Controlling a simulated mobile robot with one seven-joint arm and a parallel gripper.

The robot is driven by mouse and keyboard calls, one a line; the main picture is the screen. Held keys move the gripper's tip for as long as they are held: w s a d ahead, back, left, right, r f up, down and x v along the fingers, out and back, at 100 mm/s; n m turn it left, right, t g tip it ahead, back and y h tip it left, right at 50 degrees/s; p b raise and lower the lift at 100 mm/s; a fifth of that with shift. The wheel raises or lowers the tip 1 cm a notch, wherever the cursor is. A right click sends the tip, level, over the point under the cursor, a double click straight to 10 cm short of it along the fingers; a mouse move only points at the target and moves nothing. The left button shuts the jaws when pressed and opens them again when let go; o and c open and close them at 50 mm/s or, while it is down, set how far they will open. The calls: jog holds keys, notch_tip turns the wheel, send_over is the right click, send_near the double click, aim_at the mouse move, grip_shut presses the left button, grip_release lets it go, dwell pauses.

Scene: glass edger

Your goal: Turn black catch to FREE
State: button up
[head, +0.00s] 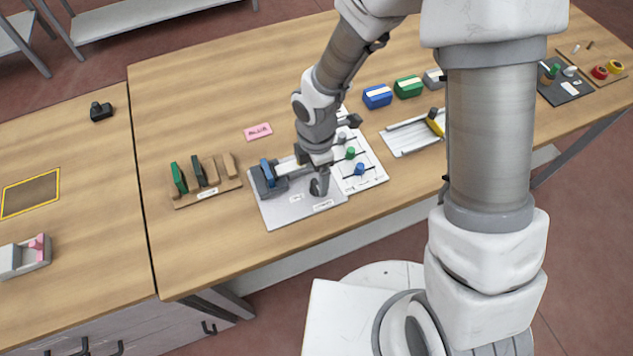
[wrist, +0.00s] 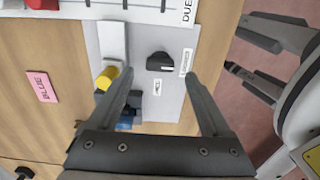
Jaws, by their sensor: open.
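The black catch (wrist: 160,62) is a small dark knob on a pale grey plate (wrist: 175,105), seen in the wrist view. Two small white labels stand by it, one below (wrist: 157,86) and one to its right (wrist: 187,62); their print is too small to read surely. The catch looks longer sideways than up and down; which label it points to is unclear. My gripper (wrist: 160,74) is open, its fingertips apart on either side of the catch in the picture, holding nothing. In the head view my arm partly covers the plate (head: 275,212).
A yellow cylinder (wrist: 108,76) and a blue part (wrist: 125,120) sit left of the catch. A pink label (head: 258,131) lies on the table. A rack of tools (head: 207,193) stands left of the plate. Blue and green boxes (head: 377,97) stand behind.

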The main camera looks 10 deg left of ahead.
aim_at(316, 185)
jog(key=shift+f, duration=1.95)
jog(key=shift+c, duration=0.3)
grip_shut()
